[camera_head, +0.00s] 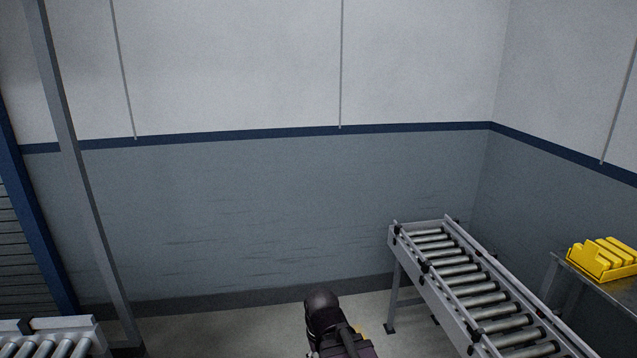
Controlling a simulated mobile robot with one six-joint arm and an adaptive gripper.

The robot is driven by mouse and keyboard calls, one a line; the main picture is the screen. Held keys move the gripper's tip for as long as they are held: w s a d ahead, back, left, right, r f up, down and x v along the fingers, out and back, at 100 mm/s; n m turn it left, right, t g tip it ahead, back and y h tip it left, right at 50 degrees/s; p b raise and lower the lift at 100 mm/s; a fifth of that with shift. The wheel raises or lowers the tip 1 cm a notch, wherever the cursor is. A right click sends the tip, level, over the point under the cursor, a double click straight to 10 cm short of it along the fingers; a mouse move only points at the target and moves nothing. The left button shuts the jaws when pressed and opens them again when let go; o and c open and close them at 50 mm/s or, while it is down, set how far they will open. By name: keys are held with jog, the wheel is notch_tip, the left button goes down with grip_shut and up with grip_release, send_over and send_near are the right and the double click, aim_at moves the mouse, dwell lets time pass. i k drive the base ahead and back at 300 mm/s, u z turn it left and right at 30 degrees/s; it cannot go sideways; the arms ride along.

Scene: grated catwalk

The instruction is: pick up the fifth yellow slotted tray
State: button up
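Yellow slotted trays (604,259) sit at the right edge of the view on a grey metal table. They are close together, and I cannot tell exactly how many there are or which is the fifth. Part of my dark arm shows at the bottom centre, well to the left of the trays. My gripper's fingers are not visible. A small yellow-orange patch (361,329) shows just beside my arm; most of it is hidden and I cannot tell what it is.
A roller conveyor (470,280) runs from the centre right toward the lower right, beside the table (618,287). Another roller conveyor (52,339) is at the lower left, near a grey post (80,185). Some floor (220,330) between the conveyors is clear.

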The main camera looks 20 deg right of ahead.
aim_at(608, 260)
jog(key=z, duration=0.1)
jog(key=i, duration=1.5)
jog(key=z, duration=0.6)
jog(key=i, duration=0.7)
jog(key=z, duration=0.85)
jog(key=i, duration=0.5)
jog(key=z, duration=0.75)
jog(key=i, duration=0.75)
jog(key=z, duration=0.4)
